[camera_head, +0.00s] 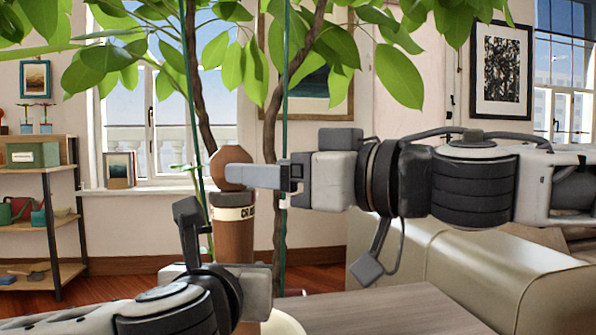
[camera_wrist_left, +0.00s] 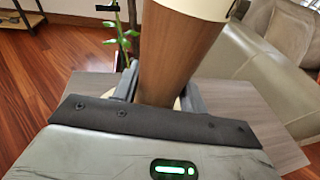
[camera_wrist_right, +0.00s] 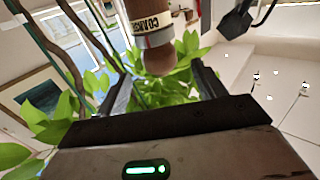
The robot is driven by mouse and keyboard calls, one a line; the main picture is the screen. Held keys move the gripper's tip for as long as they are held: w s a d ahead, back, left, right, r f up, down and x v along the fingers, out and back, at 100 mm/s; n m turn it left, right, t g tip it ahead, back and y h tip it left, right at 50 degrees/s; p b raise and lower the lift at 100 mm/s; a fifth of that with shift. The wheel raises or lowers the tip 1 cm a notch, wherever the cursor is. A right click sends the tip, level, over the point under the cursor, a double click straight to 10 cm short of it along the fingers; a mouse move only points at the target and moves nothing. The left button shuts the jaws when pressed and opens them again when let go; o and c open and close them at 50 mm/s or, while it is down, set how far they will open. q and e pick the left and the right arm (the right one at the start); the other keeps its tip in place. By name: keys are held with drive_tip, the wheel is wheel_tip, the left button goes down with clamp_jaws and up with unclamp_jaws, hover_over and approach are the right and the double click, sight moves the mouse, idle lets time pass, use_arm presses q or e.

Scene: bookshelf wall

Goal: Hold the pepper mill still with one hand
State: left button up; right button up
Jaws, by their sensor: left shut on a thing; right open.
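The pepper mill (camera_head: 233,240) stands upright, with a brown wooden body, a pale lettered band and a round brown knob (camera_head: 231,167) on top. My left gripper (camera_head: 222,282) is shut on the lower body; in the left wrist view the body (camera_wrist_left: 175,60) rises between its fingers (camera_wrist_left: 158,85). My right gripper (camera_head: 260,177) is open at knob height, coming from the right, and one finger overlaps the knob's lower right edge. In the right wrist view the knob (camera_wrist_right: 158,60) shows between the open fingers (camera_wrist_right: 163,82), which look clear of it. The mill's base is mostly hidden by my left gripper.
A grey wooden tabletop (camera_head: 395,310) lies at the front right, with a pale round edge (camera_head: 285,324) near the mill's base. Behind are a leafy plant (camera_head: 85,70), a beige sofa (camera_head: 450,265) and a shelf (camera_head: 40,225) with pots. The tabletop right of the mill looks clear.

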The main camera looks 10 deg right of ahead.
sight(218, 162)
drive_tip(key=shift+v, duration=1.75)
drive_tip(key=w+d+n+g+y, duration=0.2)
drive_tip(key=w+n+g+y, duration=0.15)
drive_tip(key=g, duration=0.25)
drive_tip(key=shift+n, duration=0.45)
drive_tip(key=x, duration=1.2)
drive_tip(key=shift+r, duration=0.35)
drive_tip(key=c, duration=1)
